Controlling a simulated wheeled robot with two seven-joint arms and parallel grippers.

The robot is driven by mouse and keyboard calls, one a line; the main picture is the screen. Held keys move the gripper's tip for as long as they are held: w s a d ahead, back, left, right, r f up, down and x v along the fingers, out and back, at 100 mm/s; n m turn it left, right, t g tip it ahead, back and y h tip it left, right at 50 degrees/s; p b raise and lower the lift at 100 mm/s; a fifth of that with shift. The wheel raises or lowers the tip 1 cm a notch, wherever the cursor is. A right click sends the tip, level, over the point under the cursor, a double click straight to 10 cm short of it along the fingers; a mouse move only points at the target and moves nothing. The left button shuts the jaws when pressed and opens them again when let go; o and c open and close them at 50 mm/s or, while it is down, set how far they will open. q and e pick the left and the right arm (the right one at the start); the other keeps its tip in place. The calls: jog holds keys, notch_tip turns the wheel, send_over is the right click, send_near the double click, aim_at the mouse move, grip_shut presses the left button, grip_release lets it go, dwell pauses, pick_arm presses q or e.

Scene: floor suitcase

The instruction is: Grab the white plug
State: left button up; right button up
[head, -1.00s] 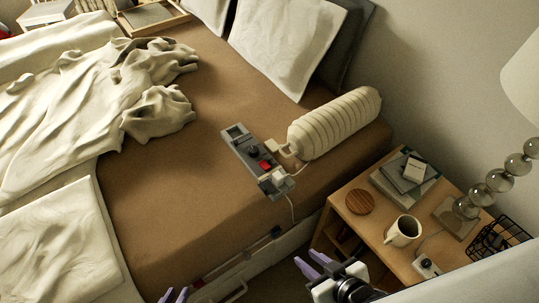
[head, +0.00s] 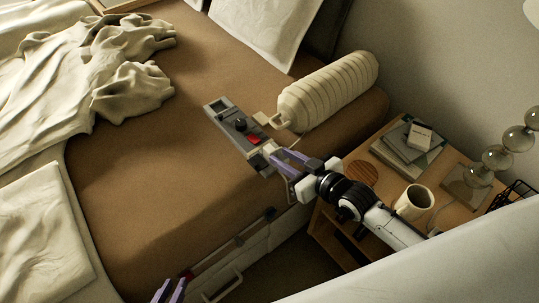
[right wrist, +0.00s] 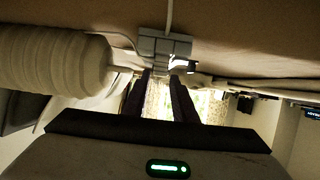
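The white plug (head: 265,148) sits at the near end of the grey power strip (head: 222,112) on the bed, partly hidden by my right gripper. My right gripper (head: 275,160) has its purple fingers at that end of the strip. In the right wrist view the fingers (right wrist: 162,76) are apart with a gap between them, and the bright white plug (right wrist: 184,65) shows just beyond the right-hand fingertip. Contact cannot be told. My left gripper (head: 170,289) is at the bottom edge of the head view, its two fingers apart and empty, away from the strip.
A ribbed cream cylinder (head: 330,90) lies beside the strip on the brown bed (head: 140,190). A wooden nightstand (head: 330,235) at the right holds a mug (head: 413,202), books (head: 405,148) and a round wooden coaster (head: 361,173).

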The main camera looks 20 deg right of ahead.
aim_at(274, 154)
jog(key=x, duration=0.2)
jog(key=b+x, duration=0.1)
jog(key=x, duration=0.2)
jog(key=shift+s+f, duration=0.15)
jog(key=shift+f, duration=0.1)
grip_shut()
